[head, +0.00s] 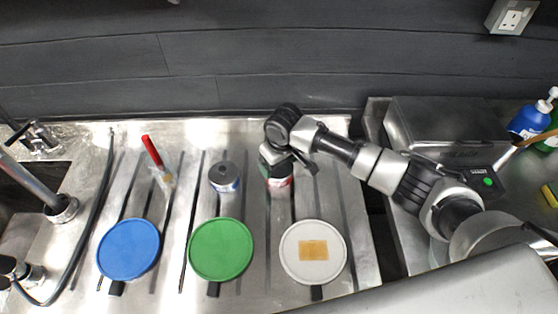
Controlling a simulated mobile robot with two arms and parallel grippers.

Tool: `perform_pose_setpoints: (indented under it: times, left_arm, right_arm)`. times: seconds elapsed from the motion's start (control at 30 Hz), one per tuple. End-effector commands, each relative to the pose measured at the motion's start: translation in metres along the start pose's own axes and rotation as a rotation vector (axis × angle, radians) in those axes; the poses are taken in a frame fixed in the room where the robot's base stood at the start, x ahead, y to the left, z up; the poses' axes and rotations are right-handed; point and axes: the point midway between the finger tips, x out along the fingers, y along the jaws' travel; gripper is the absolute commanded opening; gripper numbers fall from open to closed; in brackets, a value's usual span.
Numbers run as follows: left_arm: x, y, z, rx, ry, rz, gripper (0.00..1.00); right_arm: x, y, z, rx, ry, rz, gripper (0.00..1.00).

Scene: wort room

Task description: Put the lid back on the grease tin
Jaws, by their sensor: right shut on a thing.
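A small tin (279,184) with a red, white and green label stands on the metal draining surface, right of centre. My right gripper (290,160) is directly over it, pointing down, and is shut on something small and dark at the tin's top. This looks like the lid, but the gripper hides most of it. I cannot tell whether it touches the rim. My left gripper is not in view.
A grey-blue can with a dark top (225,178) stands just left. Blue (129,249), green (221,250) and white (313,270) discs lie in front; a yellowish square lies on the white one. A red-handled brush (157,160) and tap (45,190) are left, a dark box (445,130) right.

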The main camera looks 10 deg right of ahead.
Motion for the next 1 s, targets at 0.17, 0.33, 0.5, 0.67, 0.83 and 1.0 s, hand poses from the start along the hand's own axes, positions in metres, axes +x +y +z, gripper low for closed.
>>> perform_pose_setpoints:
  times: [0.17,0.33,0.5,0.67,0.83,1.0]
  left_arm:
    - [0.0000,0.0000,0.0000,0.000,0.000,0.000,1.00]
    - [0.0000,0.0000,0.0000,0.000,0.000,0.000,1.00]
    - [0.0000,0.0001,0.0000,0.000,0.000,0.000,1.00]
    - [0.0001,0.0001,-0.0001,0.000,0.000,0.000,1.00]
    - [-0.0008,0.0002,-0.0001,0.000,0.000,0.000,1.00]
    - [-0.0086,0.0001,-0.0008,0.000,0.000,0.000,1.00]
  right_arm:
    - [0.0003,-0.0001,0.0000,0.000,0.000,0.000,0.61]
    - [0.0004,-0.0001,0.0001,0.000,0.000,-0.001,0.61]
    - [0.0004,-0.0001,0.0001,0.000,0.000,-0.001,1.00]
    - [0.0004,-0.0001,0.0002,0.000,0.000,-0.001,1.00]
    - [-0.0004,-0.0001,0.0001,0.000,0.000,-0.001,1.00]
    - [-0.0073,-0.0001,-0.0008,0.000,0.000,-0.001,1.00]
